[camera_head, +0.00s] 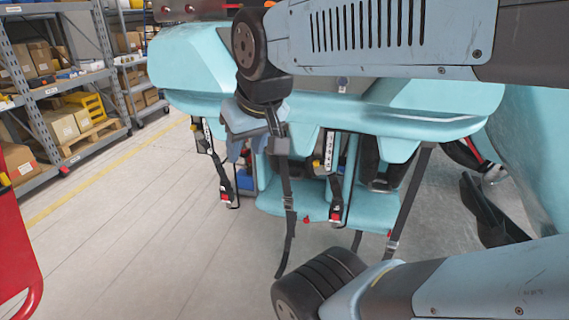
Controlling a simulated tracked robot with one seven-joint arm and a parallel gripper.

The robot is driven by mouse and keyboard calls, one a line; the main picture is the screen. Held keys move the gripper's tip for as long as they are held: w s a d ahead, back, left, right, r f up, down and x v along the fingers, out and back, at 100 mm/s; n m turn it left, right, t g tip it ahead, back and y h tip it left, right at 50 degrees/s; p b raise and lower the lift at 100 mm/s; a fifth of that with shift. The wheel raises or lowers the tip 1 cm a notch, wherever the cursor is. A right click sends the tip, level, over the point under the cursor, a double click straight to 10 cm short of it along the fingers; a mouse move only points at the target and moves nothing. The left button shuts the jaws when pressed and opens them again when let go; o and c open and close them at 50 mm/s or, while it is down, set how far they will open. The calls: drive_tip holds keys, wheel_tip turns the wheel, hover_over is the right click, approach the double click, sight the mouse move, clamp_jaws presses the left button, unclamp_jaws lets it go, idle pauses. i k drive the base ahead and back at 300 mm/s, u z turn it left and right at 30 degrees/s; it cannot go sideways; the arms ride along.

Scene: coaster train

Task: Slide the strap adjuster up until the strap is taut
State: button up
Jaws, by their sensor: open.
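My gripper (254,138) hangs below my wrist in front of the teal coaster car (430,120). It is open, with its fingertips pointing down. A dark strap (286,180) hangs just right of the fingers; its upper part passes close to them, and I cannot tell whether they touch. A small dark adjuster (288,203) appears on this strap, with a loose tail curving below. A second dark strap (412,195) slants down at the right, with a buckle-like adjuster (392,248) low on it. The picture does not show which strap is the task's. My arm hides parts of the car.
Labelled straps with red-button buckles (226,197) (336,213) hang under the car's edge. Shelves with boxes (60,125) stand at the left. A red object (18,235) is at the left edge. The floor (130,240) between is clear.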

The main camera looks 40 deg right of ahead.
sight(315, 161)
drive_tip(key=z, duration=0.1)
drive_tip(key=k, duration=1.65)
drive_tip(key=z, duration=0.95)
drive_tip(key=i, duration=1.5)
